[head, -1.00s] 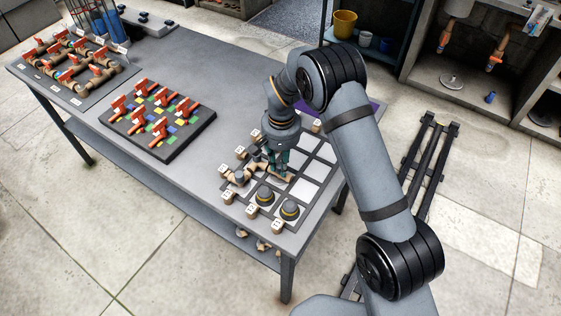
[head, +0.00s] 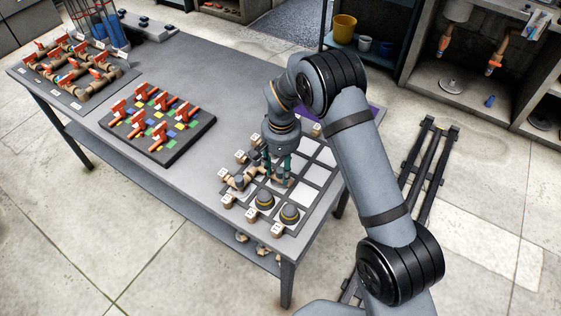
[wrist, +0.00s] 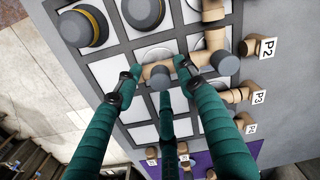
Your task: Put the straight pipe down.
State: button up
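A tan pipe piece that appears to be the straight pipe (head: 281,183) lies on the gridded board (head: 306,212) on the grey table. In the wrist view the tan pipe (wrist: 148,72) lies between my fingertips, next to a grey cylindrical end. My gripper (head: 277,175) is over the board with its green fingers spread around the pipe. In the wrist view the fingers of my gripper (wrist: 158,68) stand apart on either side of the pipe, and a third finger is below. The fingers partly hide the pipe, and I cannot tell whether any fingertip still touches it.
Tan fittings (head: 238,180) stand close at the left of the gripper. Labelled pegs line the board's edge. A dark board with red valves (head: 157,118) is farther left. White cells at the right are empty.

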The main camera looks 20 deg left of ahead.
aim_at(281, 170)
notch_tip(281, 170, up, 12)
jog(key=b, duration=0.1)
jog(key=shift+b, duration=0.3)
jog(key=shift+d+r, duration=0.1)
